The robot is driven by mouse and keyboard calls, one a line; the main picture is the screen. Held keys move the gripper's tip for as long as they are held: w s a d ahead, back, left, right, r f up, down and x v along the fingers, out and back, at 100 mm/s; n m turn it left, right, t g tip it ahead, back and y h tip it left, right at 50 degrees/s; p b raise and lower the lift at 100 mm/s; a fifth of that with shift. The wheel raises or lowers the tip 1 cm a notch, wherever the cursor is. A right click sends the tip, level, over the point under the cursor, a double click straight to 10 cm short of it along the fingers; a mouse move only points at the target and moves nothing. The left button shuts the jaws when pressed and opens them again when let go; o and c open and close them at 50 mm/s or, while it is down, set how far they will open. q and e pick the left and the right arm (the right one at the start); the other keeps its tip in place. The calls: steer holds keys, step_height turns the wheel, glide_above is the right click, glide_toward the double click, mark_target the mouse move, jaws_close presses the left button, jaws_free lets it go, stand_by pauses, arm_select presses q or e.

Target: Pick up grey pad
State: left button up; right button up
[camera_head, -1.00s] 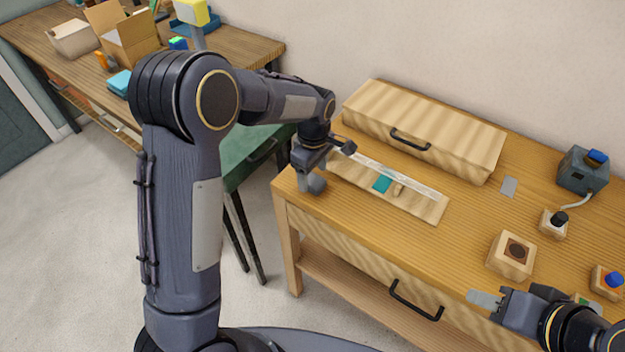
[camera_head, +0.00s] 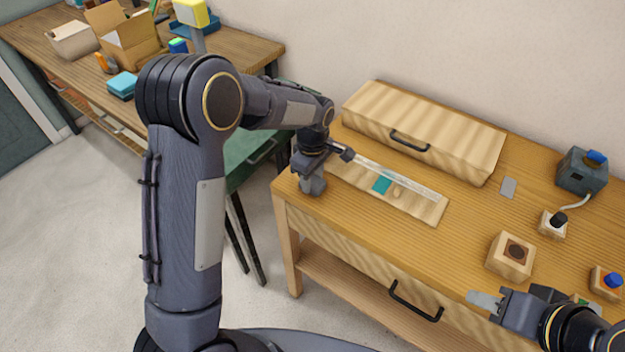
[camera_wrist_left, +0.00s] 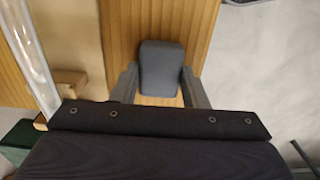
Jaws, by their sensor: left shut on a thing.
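The grey pad (camera_wrist_left: 161,68) is a dark, rounded block between the two fingers of my left gripper (camera_wrist_left: 160,88) in the left wrist view. The fingers are shut on its sides. In the head view my left gripper (camera_head: 313,182) is low at the left end of the wooden table, and it largely hides the pad there. I cannot tell whether the pad touches the tabletop. My right gripper (camera_head: 484,300) is at the lower right, over the table's front edge, with nothing visible in it. Its finger gap is unclear.
A long wooden box (camera_head: 425,125) stands behind. The table's middle is clear.

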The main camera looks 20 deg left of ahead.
mark_target(313, 180)
arm_select(q)
steer(key=shift+r, duration=0.5)
step_height(313, 180, up, 2)
steer(key=shift+r, duration=0.25)
steer(key=s+d+r+b, duration=0.2)
steer(key=s+r, duration=0.7)
steer(key=s, duration=0.4)
steer(key=shift+s+d+r, duration=0.15)
steer(key=shift+s+r, duration=0.1)
steer(key=shift+s, duration=0.15)
